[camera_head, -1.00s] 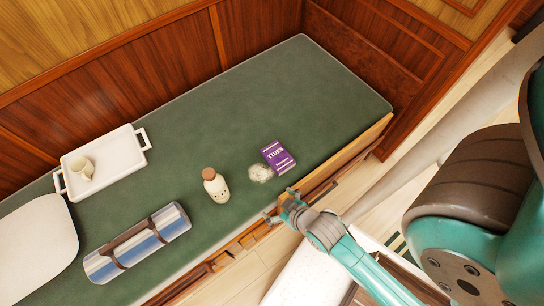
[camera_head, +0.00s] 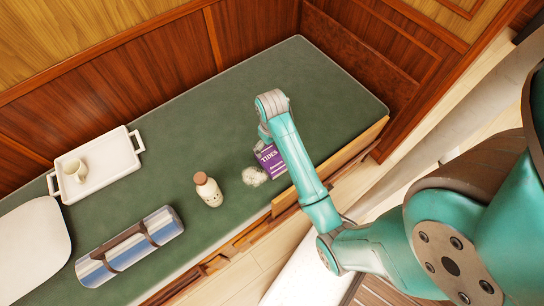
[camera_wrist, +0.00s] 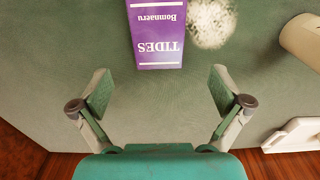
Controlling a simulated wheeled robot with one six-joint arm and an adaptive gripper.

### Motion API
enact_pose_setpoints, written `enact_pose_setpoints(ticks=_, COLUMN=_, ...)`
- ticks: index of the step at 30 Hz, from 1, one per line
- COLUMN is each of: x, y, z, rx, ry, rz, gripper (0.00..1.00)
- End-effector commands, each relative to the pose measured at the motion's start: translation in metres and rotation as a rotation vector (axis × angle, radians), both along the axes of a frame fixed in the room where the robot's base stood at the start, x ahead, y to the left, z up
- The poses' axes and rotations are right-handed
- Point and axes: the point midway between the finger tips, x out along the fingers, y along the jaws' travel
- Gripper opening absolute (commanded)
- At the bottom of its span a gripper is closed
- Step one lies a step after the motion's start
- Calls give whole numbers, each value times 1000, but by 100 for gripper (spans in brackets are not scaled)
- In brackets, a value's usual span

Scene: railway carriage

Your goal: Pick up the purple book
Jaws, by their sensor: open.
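The purple book (camera_head: 272,162), with "TIDES" in white letters, lies on the green seat near its front edge. My arm covers part of its right side in the head view. In the wrist view the book (camera_wrist: 158,30) is at the top centre, its lettering upside down and its far end cut off. My gripper (camera_wrist: 160,85) is open and empty, its two fingers spread wide, with the book's near end just beyond the fingertips and apart from them.
A pale fluffy ball (camera_head: 255,176) sits close beside the book. The seat's right end is clear.

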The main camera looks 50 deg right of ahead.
Motion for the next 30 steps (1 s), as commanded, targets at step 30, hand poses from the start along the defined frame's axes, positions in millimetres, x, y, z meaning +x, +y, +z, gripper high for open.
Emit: enact_pose_setpoints(ticks=30, x=1, y=-4, z=-105, rx=4, ry=8, rz=-2, gripper=100)
